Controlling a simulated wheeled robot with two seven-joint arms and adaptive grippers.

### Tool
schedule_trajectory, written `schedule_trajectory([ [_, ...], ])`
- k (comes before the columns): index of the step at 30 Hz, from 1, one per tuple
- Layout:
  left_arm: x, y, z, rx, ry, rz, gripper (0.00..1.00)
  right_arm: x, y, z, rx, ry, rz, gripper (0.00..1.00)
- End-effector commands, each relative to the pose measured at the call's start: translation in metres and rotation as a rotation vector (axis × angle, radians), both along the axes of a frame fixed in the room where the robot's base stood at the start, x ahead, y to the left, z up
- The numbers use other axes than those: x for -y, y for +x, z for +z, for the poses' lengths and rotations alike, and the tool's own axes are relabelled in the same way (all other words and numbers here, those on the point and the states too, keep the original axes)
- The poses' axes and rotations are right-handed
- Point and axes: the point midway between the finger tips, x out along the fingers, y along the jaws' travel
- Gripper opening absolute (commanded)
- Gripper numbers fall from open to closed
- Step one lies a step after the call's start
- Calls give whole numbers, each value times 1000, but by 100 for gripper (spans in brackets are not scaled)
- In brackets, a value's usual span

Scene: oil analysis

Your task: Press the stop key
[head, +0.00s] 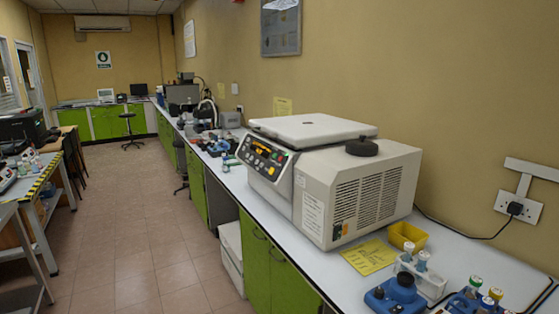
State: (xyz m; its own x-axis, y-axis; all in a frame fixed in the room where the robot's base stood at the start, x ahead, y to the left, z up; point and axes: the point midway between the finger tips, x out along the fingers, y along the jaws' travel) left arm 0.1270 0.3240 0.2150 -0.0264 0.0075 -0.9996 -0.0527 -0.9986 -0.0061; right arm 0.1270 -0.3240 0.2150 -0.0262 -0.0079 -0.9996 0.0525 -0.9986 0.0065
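A large cream centrifuge (365,190) stands on the right-hand bench with its white lid closed. Its dark control panel (262,158) is on the front-left face and is turned toward the aisle. The panel carries several small coloured keys and a display. The labels are too small to read, so I cannot tell which one is the stop key. Neither of my grippers shows in the head view.
A yellow sheet (369,257), a yellow tray (407,236), a blue device (395,295) and a rack with capped bottles (424,277) lie right of the centrifuge on the bench (320,272). The tiled floor (150,235) to the left is clear.

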Motion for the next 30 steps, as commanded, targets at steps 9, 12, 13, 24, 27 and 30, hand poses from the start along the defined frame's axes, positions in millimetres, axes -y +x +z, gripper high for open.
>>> schedule_trajectory([
  [9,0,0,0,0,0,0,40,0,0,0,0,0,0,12],
  [12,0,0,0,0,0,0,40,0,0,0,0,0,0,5],
  [13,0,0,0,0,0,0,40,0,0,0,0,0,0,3],
  [24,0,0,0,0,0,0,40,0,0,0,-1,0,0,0],
  [27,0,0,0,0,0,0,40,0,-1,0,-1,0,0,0],
  [30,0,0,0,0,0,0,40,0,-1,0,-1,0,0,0],
])
